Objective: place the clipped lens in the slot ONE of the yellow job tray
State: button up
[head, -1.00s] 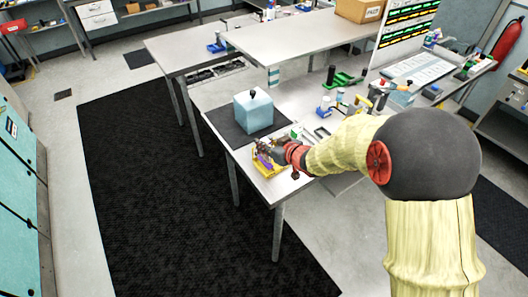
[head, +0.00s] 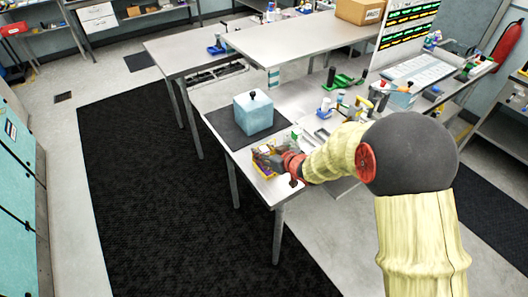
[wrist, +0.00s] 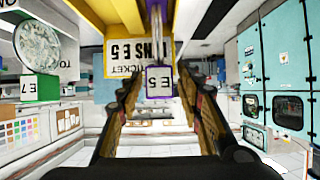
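The yellow job tray (head: 266,176) sits at the near corner of the bench, with my gripper (head: 270,157) right at it in the head view. In the wrist view, which appears upside down, a purple clip marked E5 (wrist: 159,83) lies between my fingertips (wrist: 164,88). Gaps show on both sides of it, so the fingers look open around it. A thin lens (wrist: 157,32), seen edge-on, joins the clip beside the yellow tray (wrist: 112,17). A white ticket reading LENS E5 (wrist: 125,60) is behind it. Whether the lens sits in slot ONE I cannot tell.
A round lens (wrist: 37,46) with a green clip marked E7 (wrist: 40,88) stands to the left in the wrist view. A pale blue box (head: 253,113) on a dark mat (head: 222,123) stands behind the tray. Small tools and fixtures crowd the bench to the right.

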jog(key=shift+o, duration=0.2)
jog(key=shift+r, duration=0.1)
jog(key=shift+s+d+r, duration=0.1)
jog(key=shift+r, duration=0.1)
jog(key=p+v, duration=0.3)
jog(key=v, duration=0.9)
jog(key=s+d+r+m+h, duration=0.4)
jog(key=d+r+h, duration=0.3)
jog(key=d+r, duration=0.55)
jog(key=s+r+m+g, duration=0.1)
jog(key=s+r+g, duration=0.1)
jog(key=s, duration=1)
jog(key=s+r+m+g, duration=0.2)
jog(key=s, duration=1.1)
jog(key=shift+s+d, duration=0.2)
jog(key=shift+d, duration=0.2)
jog(key=shift+f, duration=0.1)
